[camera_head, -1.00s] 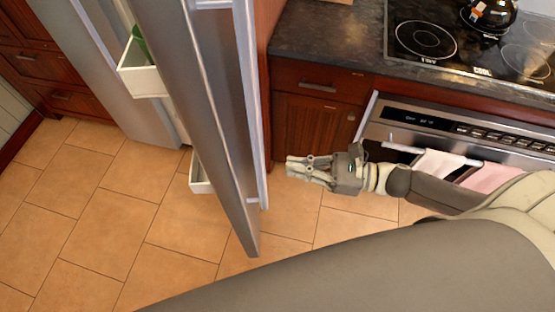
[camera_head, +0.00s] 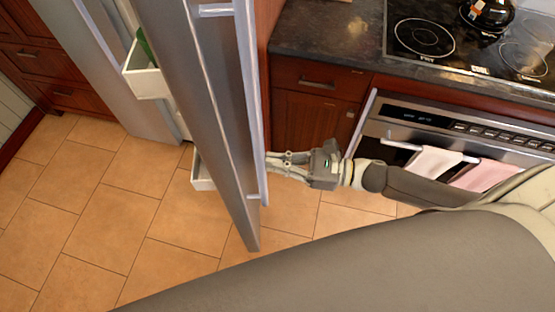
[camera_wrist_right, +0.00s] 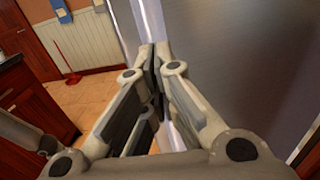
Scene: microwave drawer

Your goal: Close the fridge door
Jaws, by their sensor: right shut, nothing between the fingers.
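The fridge door (camera_head: 192,95) stands swung open in the head view, its metal outer face to the right and its white inner bins (camera_head: 147,80) to the left. A long vertical handle (camera_head: 250,100) runs along its outer face. My right gripper (camera_head: 270,165) is shut and empty, its fingertips at the handle's lower part. In the right wrist view, the shut fingertips (camera_wrist_right: 154,50) lie in front of the handle (camera_wrist_right: 152,20) and the door face (camera_wrist_right: 240,60). I cannot tell whether they touch. My left gripper is not in view.
The oven (camera_head: 460,140) with hanging towels (camera_head: 432,162) is to the right, below the counter (camera_head: 330,45) and cooktop (camera_head: 425,38). The tiled floor (camera_head: 90,220) left of the door is clear. My arm crosses the lower right.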

